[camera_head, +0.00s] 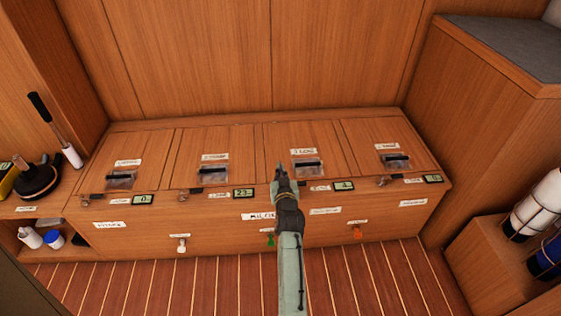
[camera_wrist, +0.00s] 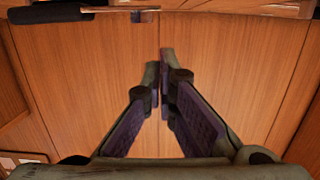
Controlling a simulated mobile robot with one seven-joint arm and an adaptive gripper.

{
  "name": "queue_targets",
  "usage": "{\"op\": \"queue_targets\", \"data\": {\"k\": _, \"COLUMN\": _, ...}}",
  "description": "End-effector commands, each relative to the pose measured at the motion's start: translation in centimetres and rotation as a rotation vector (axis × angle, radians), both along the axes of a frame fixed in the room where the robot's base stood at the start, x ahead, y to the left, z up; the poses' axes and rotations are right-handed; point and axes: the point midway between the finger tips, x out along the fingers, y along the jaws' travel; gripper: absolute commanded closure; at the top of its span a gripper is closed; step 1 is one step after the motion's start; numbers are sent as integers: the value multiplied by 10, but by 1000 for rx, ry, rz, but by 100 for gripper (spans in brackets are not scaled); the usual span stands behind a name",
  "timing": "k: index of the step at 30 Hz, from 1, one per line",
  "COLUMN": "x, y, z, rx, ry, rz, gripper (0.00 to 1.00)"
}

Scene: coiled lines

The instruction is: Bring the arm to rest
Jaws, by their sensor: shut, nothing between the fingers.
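My gripper (camera_head: 279,170) is at the end of my pale green arm, which reaches in from the bottom middle of the head view. It is over the middle of a long wooden bench (camera_head: 192,152), in front of the wood wall. In the wrist view my gripper (camera_wrist: 165,60) has its two fingertips together, with nothing between them. Wood panels fill the view beyond the fingers. My arm hides part of the bench front. I cannot tell the exact gap between the fingertips and the bench.
The bench top has several lids with dark-handled latches (camera_head: 308,168) and small displays (camera_head: 243,193) along its front edge. Knobs (camera_head: 357,232) stick out below. A shelf with a plunger (camera_head: 37,178) is at left. Strapped cylinders (camera_head: 537,204) stand at right. The striped floor (camera_head: 150,290) is clear.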

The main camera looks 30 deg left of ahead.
Motion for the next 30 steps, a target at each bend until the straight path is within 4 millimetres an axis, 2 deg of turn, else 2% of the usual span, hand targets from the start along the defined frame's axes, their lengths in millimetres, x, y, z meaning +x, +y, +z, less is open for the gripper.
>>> {"op": "queue_targets", "data": {"k": 3, "x": 0, "y": 0, "z": 27, "rx": 1, "ry": -5, "rz": 0, "gripper": 100}}
{"op": "queue_targets", "data": {"k": 9, "x": 1, "y": 0, "z": 60, "rx": 2, "ry": -3, "rz": -1, "gripper": 100}}
{"op": "queue_targets", "data": {"k": 14, "x": 0, "y": 0, "z": 71, "rx": 1, "ry": -1, "rz": 0, "gripper": 100}}
{"op": "queue_targets", "data": {"k": 20, "x": 0, "y": 1, "z": 75, "rx": 1, "ry": -2, "rz": 1, "gripper": 100}}
{"op": "queue_targets", "data": {"k": 22, "x": -2, "y": 8, "z": 91, "rx": 18, "ry": -27, "rz": 11, "gripper": 100}}
{"op": "queue_targets", "data": {"k": 23, "x": -4, "y": 12, "z": 101, "rx": 29, "ry": -43, "rz": 17, "gripper": 100}}
{"op": "queue_targets", "data": {"k": 26, "x": -14, "y": 31, "z": 154, "rx": 86, "ry": -122, "rz": 49, "gripper": 100}}
{"op": "queue_targets", "data": {"k": 30, "x": -46, "y": 61, "z": 251, "rx": 199, "ry": -270, "rz": 115, "gripper": 100}}
